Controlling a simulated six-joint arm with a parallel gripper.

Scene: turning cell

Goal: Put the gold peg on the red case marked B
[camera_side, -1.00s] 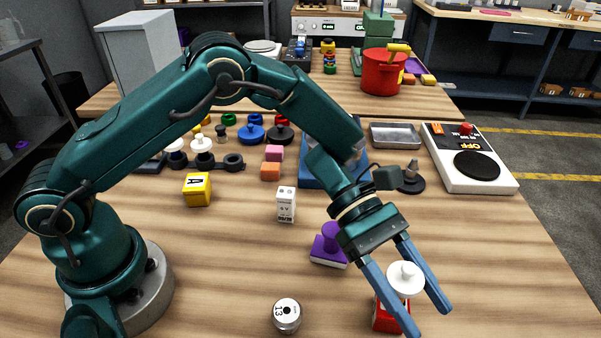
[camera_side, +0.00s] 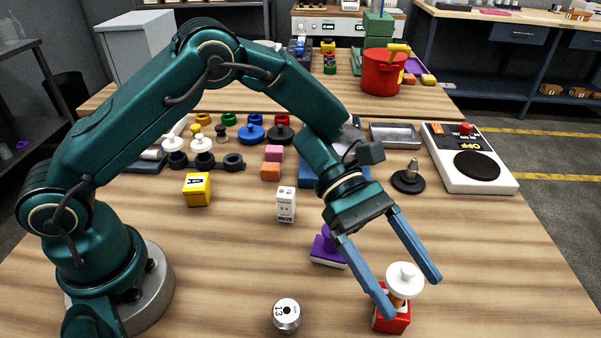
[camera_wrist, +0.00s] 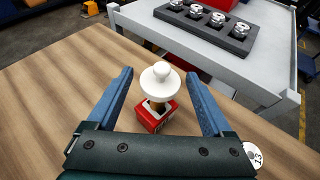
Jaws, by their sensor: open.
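A peg with a white round knob (camera_side: 404,277) and a gold-brown lower part (camera_side: 397,300) stands upright on a red case (camera_side: 392,321) at the front right of the table. In the wrist view, the white knob (camera_wrist: 161,80) and the red case (camera_wrist: 153,120) sit between my fingers. I cannot read a letter B on the case. My gripper (camera_side: 412,292) is open, its fingers spread to either side of the knob. In the wrist view, my gripper (camera_wrist: 159,74) shows gaps on both sides of the knob.
A purple-topped stamp (camera_side: 328,248) stands behind and left of the case. A silver cylinder marked 13 (camera_side: 286,316) stands at the front. A white box (camera_side: 286,204) and a yellow block (camera_side: 197,189) are farther left. Table right of the case is clear.

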